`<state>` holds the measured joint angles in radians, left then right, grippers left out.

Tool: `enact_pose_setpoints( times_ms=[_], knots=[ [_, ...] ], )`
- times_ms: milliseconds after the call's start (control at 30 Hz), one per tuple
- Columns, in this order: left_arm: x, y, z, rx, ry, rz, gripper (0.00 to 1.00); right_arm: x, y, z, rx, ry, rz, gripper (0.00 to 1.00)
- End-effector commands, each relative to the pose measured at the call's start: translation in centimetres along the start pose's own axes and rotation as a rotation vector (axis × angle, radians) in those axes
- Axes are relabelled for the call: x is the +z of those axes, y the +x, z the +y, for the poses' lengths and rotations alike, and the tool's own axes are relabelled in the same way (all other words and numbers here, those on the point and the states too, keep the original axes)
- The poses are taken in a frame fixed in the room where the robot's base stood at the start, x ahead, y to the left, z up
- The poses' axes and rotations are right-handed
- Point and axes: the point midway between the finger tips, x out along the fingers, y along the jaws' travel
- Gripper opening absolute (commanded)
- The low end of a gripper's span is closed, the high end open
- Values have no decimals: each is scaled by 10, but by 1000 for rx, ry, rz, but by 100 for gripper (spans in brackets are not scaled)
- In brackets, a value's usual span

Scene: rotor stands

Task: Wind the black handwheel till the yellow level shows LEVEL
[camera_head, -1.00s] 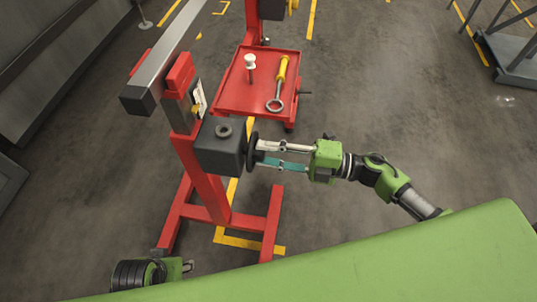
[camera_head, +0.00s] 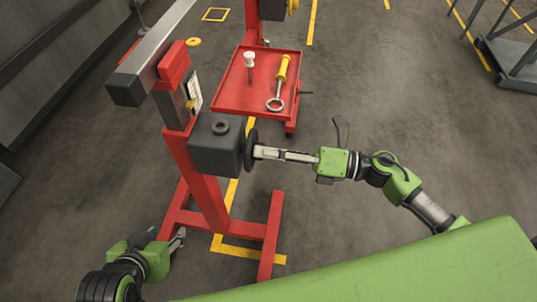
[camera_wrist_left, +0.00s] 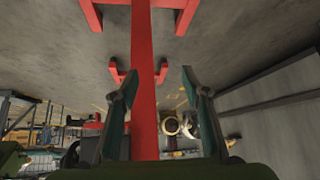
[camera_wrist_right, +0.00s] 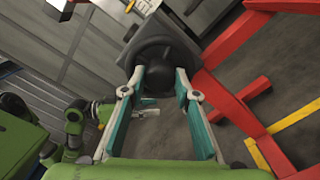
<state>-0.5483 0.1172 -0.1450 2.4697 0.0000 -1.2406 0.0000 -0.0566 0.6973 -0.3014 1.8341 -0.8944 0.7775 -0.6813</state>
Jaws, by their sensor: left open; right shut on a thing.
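The black handwheel (camera_head: 250,151) is on the right side of a dark grey box (camera_head: 213,143) on the red stand (camera_head: 204,190). My right gripper (camera_head: 262,152) reaches it from the right and is shut on it; in the right wrist view the fingers (camera_wrist_right: 158,82) close around its dark hub (camera_wrist_right: 152,84). A yellow piece (camera_head: 190,104) by a white plate (camera_head: 194,90) on the post may be the level; no reading is legible. My left gripper (camera_head: 180,238) is low at the left, open and empty; its fingers (camera_wrist_left: 156,78) flank the red post only in line of sight.
A long grey beam (camera_head: 150,60) lies across the top of the red stand. A red tray (camera_head: 230,92) behind holds a white-topped pin (camera_head: 249,62) and a yellow-handled ring tool (camera_head: 280,82). The stand's red feet (camera_head: 270,235) spread over the floor.

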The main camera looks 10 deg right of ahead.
Motion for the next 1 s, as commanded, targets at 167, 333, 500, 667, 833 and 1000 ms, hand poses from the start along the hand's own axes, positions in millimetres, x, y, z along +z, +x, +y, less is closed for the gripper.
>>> enact_pose_setpoints(
  times_ms=[167,333,500,667,833,1000],
  knots=[
    [-34,5,4,8,3,143,42,-2,0,-2,-2,-67,1,7],
    [-52,4,6,12,4,215,42,-1,0,-2,-2,-101,2,7],
    [-58,3,7,13,4,241,42,-1,0,-1,-3,-112,2,7],
    [-58,3,7,13,4,242,42,-1,0,-1,-3,-113,2,7],
    [-58,3,7,13,4,241,42,-1,0,-1,-3,-112,2,31],
    [-58,3,6,12,4,241,42,-1,0,-1,-2,-112,2,45]
  ],
)
